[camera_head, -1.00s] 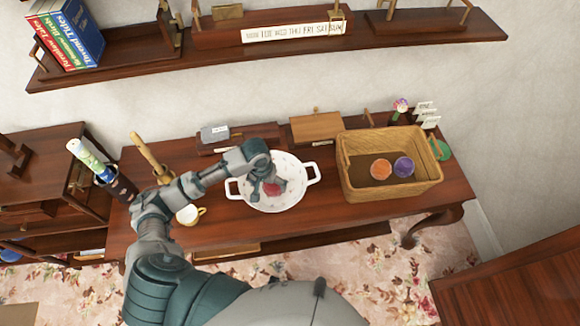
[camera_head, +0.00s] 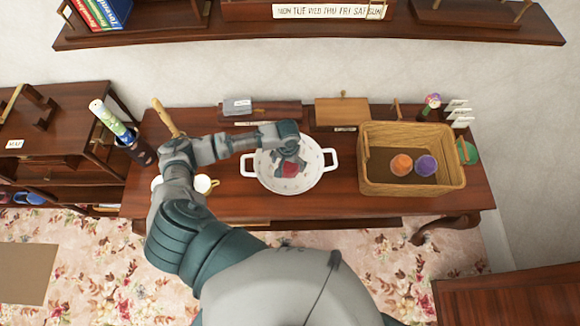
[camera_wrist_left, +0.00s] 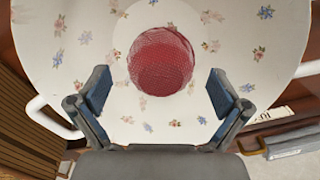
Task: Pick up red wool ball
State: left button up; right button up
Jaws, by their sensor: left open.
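The red wool ball (camera_wrist_left: 161,61) lies in a white floral bowl with two handles (camera_wrist_left: 60,140), seen from above in the left wrist view. In the head view the ball (camera_head: 290,171) is partly hidden by my gripper inside the bowl (camera_head: 315,165) on the wooden table. My left gripper (camera_wrist_left: 157,92) is open, with its two fingers apart on either side below the ball in the wrist picture. In the head view the left gripper (camera_head: 287,165) is over the bowl. My right gripper is not in view.
A wicker basket (camera_head: 412,196) with an orange ball (camera_head: 401,164) and a purple ball (camera_head: 426,166) stands right of the bowl. A cup (camera_head: 205,184) stands to the left. A wooden box (camera_head: 342,112) and a grey box (camera_head: 238,106) are behind. A shelf hangs on the wall above.

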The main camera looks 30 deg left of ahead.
pick_arm(q)
jog(key=f, duration=0.5)
jog(key=shift+w+a+f, duration=0.1)
jog(key=shift+w+a, duration=0.1)
jog(key=shift+w, duration=0.05)
jog(key=shift+d, duration=0.1)
jog(key=c, duration=1)
jog(key=shift+c, duration=0.2)
